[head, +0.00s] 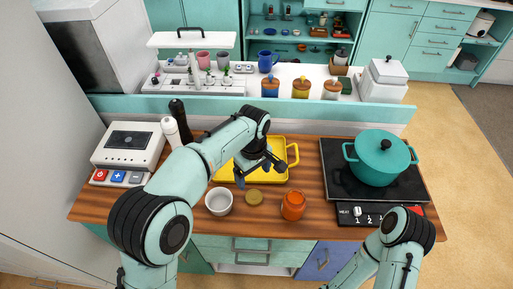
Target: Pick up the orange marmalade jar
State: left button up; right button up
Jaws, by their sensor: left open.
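The orange marmalade jar (293,206) stands upright on the wooden counter near its front edge. My left gripper (260,173) is open and empty, with its fingers over the yellow tray (293,152), behind and to the left of the jar. It is apart from the jar. My right arm shows at the lower right, but its gripper is out of the picture.
A white bowl (219,201) and a round tan lid or disc (254,197) are left of the jar. A teal pot (381,157) stands on the black cooktop (345,184) to the right. Dark and white bottles stand behind my left arm.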

aim_at(294, 202)
jog(key=k, duration=1)
